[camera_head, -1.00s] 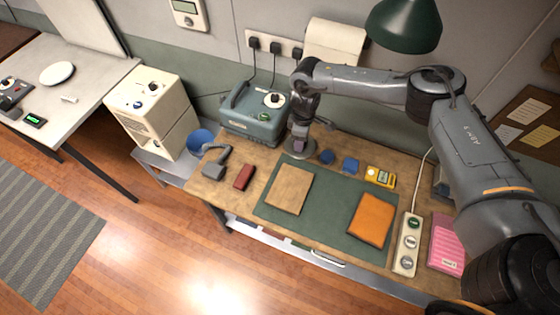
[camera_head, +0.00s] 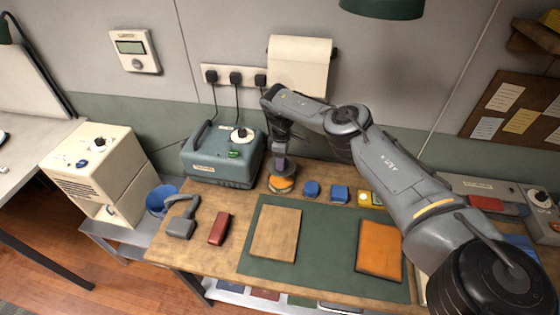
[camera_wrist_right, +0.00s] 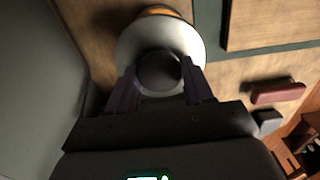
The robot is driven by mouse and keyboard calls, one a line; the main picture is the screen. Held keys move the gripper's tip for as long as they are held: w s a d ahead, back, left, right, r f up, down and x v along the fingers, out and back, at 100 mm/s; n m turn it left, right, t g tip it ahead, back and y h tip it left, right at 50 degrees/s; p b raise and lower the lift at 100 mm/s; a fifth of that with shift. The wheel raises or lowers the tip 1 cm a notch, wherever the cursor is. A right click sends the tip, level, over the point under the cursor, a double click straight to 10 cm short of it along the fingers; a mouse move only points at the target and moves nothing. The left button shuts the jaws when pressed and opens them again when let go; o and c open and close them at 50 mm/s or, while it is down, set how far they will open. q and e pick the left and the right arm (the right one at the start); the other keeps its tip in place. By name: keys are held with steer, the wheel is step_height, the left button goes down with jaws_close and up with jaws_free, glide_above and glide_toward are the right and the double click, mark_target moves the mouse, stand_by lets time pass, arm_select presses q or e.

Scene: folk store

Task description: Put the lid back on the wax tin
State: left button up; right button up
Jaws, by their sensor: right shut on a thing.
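My right gripper (camera_head: 281,163) points down over the back left part of the workbench. In the right wrist view its two fingers (camera_wrist_right: 160,88) are shut on the dark round knob (camera_wrist_right: 159,72) of a pale round lid (camera_wrist_right: 133,50). An orange edge, which looks like the wax tin (camera_wrist_right: 158,11), shows past the lid's far rim. In the head view the orange shows as a round patch (camera_head: 281,184) just below the fingers. The lid hides most of the tin, and I cannot tell if they touch. My left gripper is not in view.
A teal machine (camera_head: 222,155) stands close left of the gripper. A green mat (camera_head: 325,245) holds a tan piece (camera_head: 276,232) and an orange piece (camera_head: 380,250). A brush-like tool (camera_head: 181,217) and dark red block (camera_head: 219,228) lie left.

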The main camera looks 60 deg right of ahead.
steer(key=shift+f+b, duration=2.05)
steer(key=shift+f, duration=0.05)
steer(key=shift+f+b, duration=0.65)
steer(key=shift+f, duration=0.4)
steer(key=shift+p, duration=0.3)
steer(key=shift+f, duration=0.1)
stand_by(0.9)
